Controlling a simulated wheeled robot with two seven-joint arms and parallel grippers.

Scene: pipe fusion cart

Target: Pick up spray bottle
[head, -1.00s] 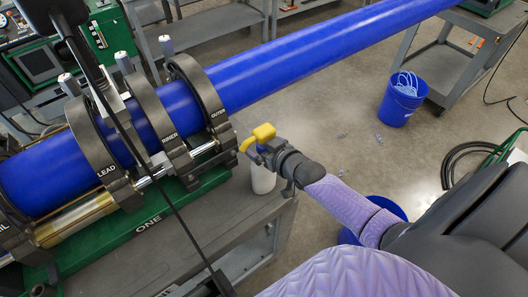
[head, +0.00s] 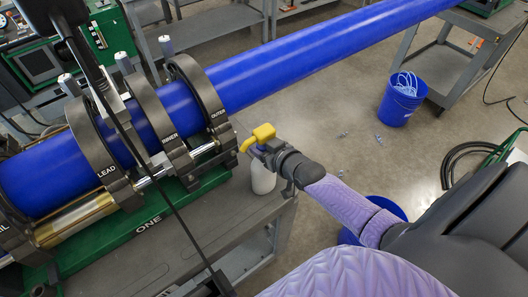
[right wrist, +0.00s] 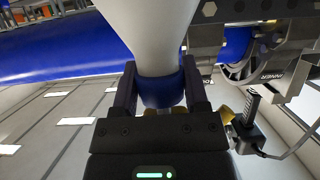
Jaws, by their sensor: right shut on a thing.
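The spray bottle has a white body (head: 262,178) and a yellow spray head (head: 262,132), and it is upright at the right end of the grey cart top in the head view. My right gripper (head: 272,152) is shut on it just below the spray head. In the right wrist view, the white bottle (right wrist: 152,30) and its blue collar (right wrist: 160,92) sit between the two fingers of the gripper (right wrist: 160,95). I cannot tell whether the bottle base touches the cart.
The pipe fusion machine with its dark clamp rings (head: 195,95) and long blue pipe (head: 300,55) stands left of and behind the bottle. A blue bucket (head: 400,103) stands on the floor, back right.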

